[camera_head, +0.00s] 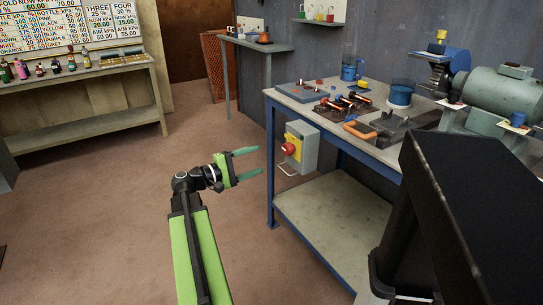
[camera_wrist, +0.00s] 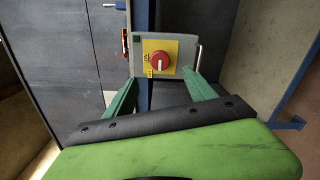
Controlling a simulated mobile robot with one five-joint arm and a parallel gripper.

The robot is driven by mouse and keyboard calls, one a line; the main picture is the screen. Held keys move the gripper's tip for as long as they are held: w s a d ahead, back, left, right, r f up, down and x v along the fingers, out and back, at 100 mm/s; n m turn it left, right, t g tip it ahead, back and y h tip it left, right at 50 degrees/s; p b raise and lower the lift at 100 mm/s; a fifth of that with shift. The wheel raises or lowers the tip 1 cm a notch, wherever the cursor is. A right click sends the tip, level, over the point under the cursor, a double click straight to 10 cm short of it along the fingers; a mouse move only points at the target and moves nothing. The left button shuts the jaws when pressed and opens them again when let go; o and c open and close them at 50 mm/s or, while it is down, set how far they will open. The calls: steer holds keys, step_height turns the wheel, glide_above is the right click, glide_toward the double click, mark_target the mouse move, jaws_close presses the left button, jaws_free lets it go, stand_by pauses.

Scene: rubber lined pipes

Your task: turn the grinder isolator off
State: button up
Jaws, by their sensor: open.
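The grinder isolator (camera_head: 303,148) is a grey box with a yellow plate and a red rotary knob (camera_head: 288,149), mounted under the workbench's front left corner. The wrist view shows the isolator box (camera_wrist: 138,65) face on, with the red knob (camera_wrist: 160,60) at the middle of its yellow plate (camera_wrist: 148,46). My gripper (camera_head: 251,162) has green fingers, spread apart and empty, to the left of the knob and apart from it. In the wrist view the fingertips (camera_wrist: 160,77) stand either side of the knob, a little below it.
The workbench (camera_head: 283,93) carries tools, blue cups and a bench grinder (camera_head: 500,95). Its blue leg (camera_head: 270,175) stands beside the isolator, and a lower shelf (camera_head: 335,210) lies beneath. The floor (camera_head: 120,200) to the left is clear.

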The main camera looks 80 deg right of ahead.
steer(key=v, duration=0.4)
steer(key=shift+w+a, duration=0.2)
steer(key=shift+w, duration=0.05)
